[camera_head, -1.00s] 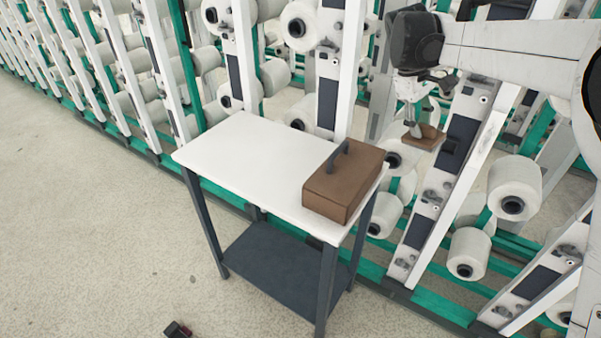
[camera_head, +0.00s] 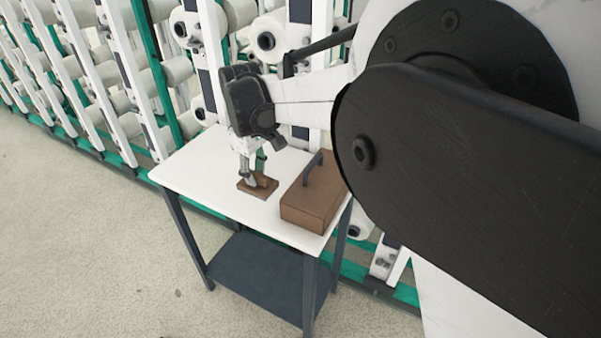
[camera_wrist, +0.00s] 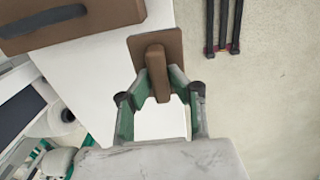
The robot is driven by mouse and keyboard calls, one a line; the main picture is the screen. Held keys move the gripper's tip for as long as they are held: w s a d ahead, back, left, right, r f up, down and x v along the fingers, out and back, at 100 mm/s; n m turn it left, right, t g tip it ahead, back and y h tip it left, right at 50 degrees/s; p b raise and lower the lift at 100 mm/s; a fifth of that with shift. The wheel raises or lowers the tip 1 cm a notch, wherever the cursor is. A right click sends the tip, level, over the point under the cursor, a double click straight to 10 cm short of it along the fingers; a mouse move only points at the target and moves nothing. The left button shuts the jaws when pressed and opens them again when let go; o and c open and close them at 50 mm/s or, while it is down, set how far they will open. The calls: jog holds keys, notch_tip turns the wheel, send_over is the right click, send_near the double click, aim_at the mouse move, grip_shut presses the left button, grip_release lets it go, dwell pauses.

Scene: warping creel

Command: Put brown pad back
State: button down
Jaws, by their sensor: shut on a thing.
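The brown pad (camera_head: 262,189) is a flat brown plate with a raised grip bar on top. It is at the white tabletop, left of the brown box; I cannot tell whether it touches the surface. My gripper (camera_head: 255,172) points down and is shut on the pad's grip bar. In the wrist view the pad (camera_wrist: 171,48) is between the green-sided fingers of my gripper (camera_wrist: 158,90). The white-topped table (camera_head: 205,165) has dark legs and a lower shelf.
A brown box (camera_head: 303,212) with a dark handle stands on the table's right part, close to the pad. It also shows in the wrist view (camera_wrist: 100,18). Creel posts with white yarn spools (camera_head: 267,40) line the back. The tabletop's left part is clear.

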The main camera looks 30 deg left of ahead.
jog(key=shift+s+a+f, duration=0.15)
jog(key=shift+s+a, duration=0.2)
jog(key=shift+s, duration=0.25)
jog(key=w+f, duration=0.2)
jog(key=w, duration=0.2)
jog(key=w+f, duration=0.2)
jog(key=w, duration=0.1)
jog(key=w+f, duration=0.3)
jog(key=w, duration=0.1)
jog(key=shift+w+a, duration=0.3)
jog(key=shift+a, duration=0.05)
jog(key=shift+f, duration=1.75)
jog(key=shift+f, duration=0.1)
jog(key=c, duration=1.6)
grip_release()
jog(key=shift+c, duration=0.2)
jog(key=shift+p, duration=0.3)
